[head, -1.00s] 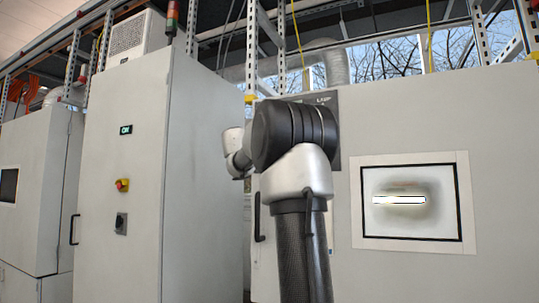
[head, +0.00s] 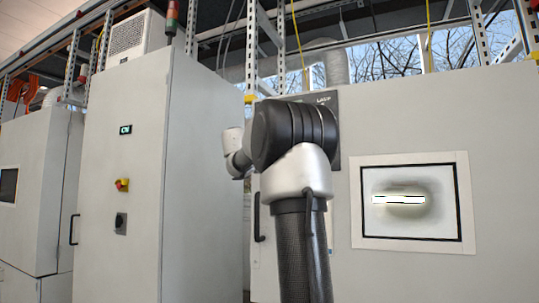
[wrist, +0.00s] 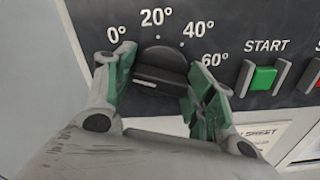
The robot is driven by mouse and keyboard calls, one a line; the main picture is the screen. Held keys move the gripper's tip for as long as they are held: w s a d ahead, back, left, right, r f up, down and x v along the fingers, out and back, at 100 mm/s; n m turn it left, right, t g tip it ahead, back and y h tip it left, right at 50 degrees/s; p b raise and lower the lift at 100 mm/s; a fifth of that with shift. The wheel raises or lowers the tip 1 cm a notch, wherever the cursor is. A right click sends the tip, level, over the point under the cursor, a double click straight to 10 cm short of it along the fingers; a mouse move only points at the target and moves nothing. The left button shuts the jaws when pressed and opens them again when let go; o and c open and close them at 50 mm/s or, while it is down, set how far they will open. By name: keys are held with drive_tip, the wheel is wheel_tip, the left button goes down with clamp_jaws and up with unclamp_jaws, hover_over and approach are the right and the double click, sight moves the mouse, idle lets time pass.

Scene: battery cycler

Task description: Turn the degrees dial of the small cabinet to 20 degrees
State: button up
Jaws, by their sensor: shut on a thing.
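The degrees dial (wrist: 160,66) is a black round knob with a raised bar on a dark panel in the wrist view. Marks 0°, 20°, 40° and 60° run around its upper side, with 20° above it. A pale line shows on the front of the bar at its left part; I cannot tell exactly which mark it points to. My gripper (wrist: 162,76) has its green-padded fingers on the left and right of the knob, shut on it. In the head view my arm hides the dial and gripper.
A green START button (wrist: 263,78) and part of a red button (wrist: 312,76) sit right of the dial. A paper label (wrist: 262,135) is below. In the head view a tall grey cabinet (head: 205,180) stands left, and a windowed cabinet door (head: 500,200) right.

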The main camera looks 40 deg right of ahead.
drive_tip(key=m, duration=1.3)
drive_tip(key=shift+m, duration=0.3)
idle(0.4)
drive_tip(key=o, duration=0.9)
drive_tip(key=v, duration=1.2)
